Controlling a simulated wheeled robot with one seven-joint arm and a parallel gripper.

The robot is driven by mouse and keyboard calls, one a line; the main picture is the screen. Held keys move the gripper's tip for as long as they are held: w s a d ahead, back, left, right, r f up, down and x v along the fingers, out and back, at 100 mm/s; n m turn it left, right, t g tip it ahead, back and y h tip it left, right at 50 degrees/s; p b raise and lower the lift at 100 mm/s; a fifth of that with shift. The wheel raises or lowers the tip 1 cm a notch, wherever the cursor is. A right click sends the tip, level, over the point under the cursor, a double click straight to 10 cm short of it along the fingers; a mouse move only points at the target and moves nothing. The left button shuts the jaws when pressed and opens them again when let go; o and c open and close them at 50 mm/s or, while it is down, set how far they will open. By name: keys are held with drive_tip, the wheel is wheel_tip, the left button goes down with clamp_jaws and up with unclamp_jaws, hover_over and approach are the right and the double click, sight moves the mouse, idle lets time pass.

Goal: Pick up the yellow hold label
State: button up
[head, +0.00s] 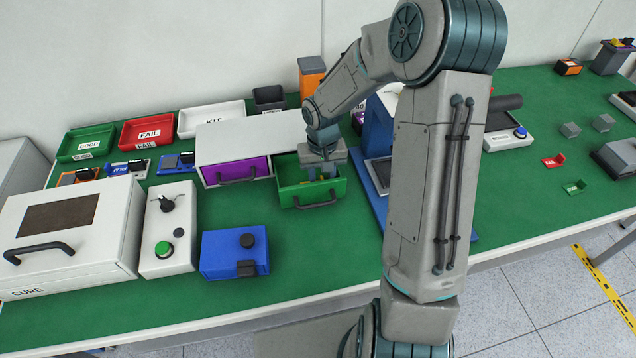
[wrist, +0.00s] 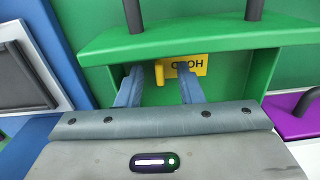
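The yellow hold label (wrist: 197,62) lies in the open green drawer (wrist: 262,72), its word HOLD upside down in the wrist view. A small yellow tab stands at its left end. My gripper (wrist: 158,78) reaches into the drawer with its two blue fingers apart. In the wrist view the tab shows between the fingers, and the right finger overlaps the label's lower edge. I cannot tell whether either finger touches it. In the head view my gripper (head: 322,176) is over the green drawer (head: 312,199), and its wrist hides most of the label.
A shut purple drawer (head: 236,172) sits left of the green one in the same cabinet (head: 250,138). A blue box (head: 235,252) stands in front, and a blue-framed device (head: 377,175) stands close on the right. The drawer's front wall and dark handle border my gripper.

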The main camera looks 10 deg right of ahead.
clamp_jaws()
drive_tip(key=shift+r, duration=0.1)
